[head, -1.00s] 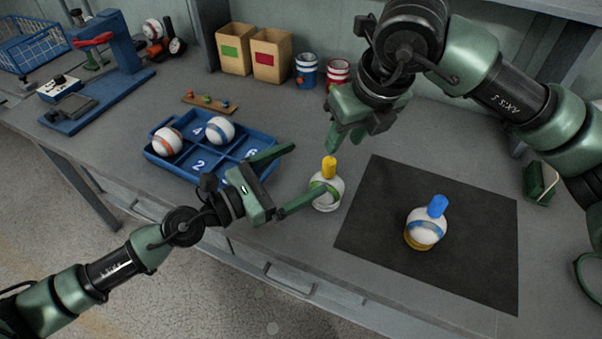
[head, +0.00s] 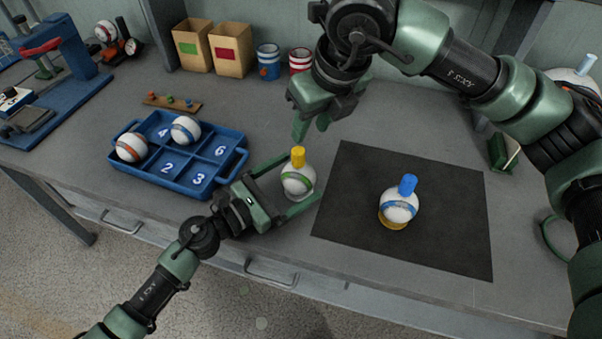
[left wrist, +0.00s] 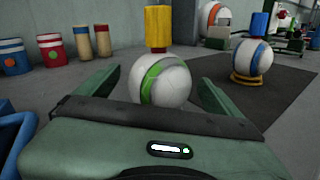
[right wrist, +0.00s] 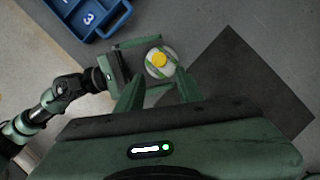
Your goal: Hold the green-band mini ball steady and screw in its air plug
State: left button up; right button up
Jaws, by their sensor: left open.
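The green-band mini ball (head: 298,184) is white and sits on the table just left of the dark mat. A yellow cylindrical plug (head: 298,156) stands upright on its top; how deep it sits I cannot tell. My left gripper (head: 305,178) is open, low, with one finger on each side of the ball. In the left wrist view the ball (left wrist: 160,83) lies between the fingers with gaps visible. My right gripper (head: 311,125) is open and points down above and behind the ball. In the right wrist view the plug (right wrist: 159,59) shows beyond its two spread fingers.
A blue numbered tray (head: 197,188) with two balls stands left of my left gripper. A blue-band ball (head: 399,206) with a blue plug sits on a yellow ring on the dark mat (head: 450,240). Cardboard boxes (head: 230,48) and cans (head: 268,62) stand behind.

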aim_at(299, 149)
pick_arm(q)
jog(key=shift+x, duration=1.05)
jog(key=c, duration=1.3)
jog(key=shift+c, duration=0.6)
pick_arm(e)
jog(key=shift+o, duration=1.1)
jog(key=w+a+r+n+g+h, duration=0.1)
jog(key=w+n+g, duration=0.1)
jog(key=n, duration=0.9)
jog(key=w+a+r+n+g+h, duration=0.1)
jog(key=w+n, duration=0.1)
jog(key=n, duration=1)
jog(key=f, duration=1.2)
jog(key=shift+s+a+f, duration=0.1)
jog(key=shift+s+a, duration=0.05)
jog(key=shift+s, duration=0.1)
